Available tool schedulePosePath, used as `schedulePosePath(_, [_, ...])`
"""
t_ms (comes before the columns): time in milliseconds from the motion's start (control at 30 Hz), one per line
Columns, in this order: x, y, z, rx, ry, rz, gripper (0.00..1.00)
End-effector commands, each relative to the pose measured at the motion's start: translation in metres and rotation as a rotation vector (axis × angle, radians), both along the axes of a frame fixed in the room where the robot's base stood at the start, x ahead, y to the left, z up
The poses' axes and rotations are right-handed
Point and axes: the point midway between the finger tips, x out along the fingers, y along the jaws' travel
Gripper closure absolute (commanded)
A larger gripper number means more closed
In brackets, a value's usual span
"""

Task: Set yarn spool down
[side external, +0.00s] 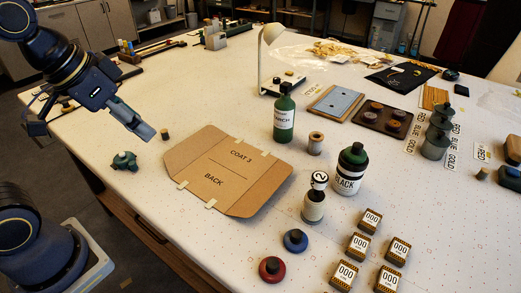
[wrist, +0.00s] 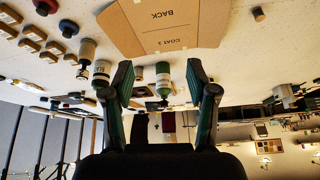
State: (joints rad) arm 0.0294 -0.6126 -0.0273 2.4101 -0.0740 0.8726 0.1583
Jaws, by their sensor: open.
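My gripper (side external: 147,132) hangs above the left part of the table, left of the cardboard pattern piece, and in the wrist view my gripper (wrist: 159,65) has its fingers wide apart with nothing held between them. A pale wooden spool (side external: 316,143), which looks like the yarn spool, stands upright on the table, right of the green starch bottle (side external: 284,120) and well away from my gripper. Whether yarn is wound on it is too small to tell. The starch bottle also shows in the wrist view (wrist: 163,78), beyond the fingers.
The cardboard pattern (side external: 226,172) lies flat mid-table.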

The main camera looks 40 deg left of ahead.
Motion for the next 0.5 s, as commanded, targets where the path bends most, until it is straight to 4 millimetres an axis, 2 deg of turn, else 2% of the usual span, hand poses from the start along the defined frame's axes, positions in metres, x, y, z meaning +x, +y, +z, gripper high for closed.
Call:
schedulePosePath(33, [-0.012, 0.010, -0.002, -0.004, -0.010, 0.062, 0.42])
schedulePosePath(100, [-0.024, 0.019, -0.006, -0.011, -0.013, 0.128, 0.42])
schedulePosePath(167, [-0.029, 0.024, -0.008, -0.015, -0.016, 0.162, 0.42])
schedulePosePath(500, [-0.031, 0.025, -0.009, -0.017, -0.015, 0.178, 0.42])
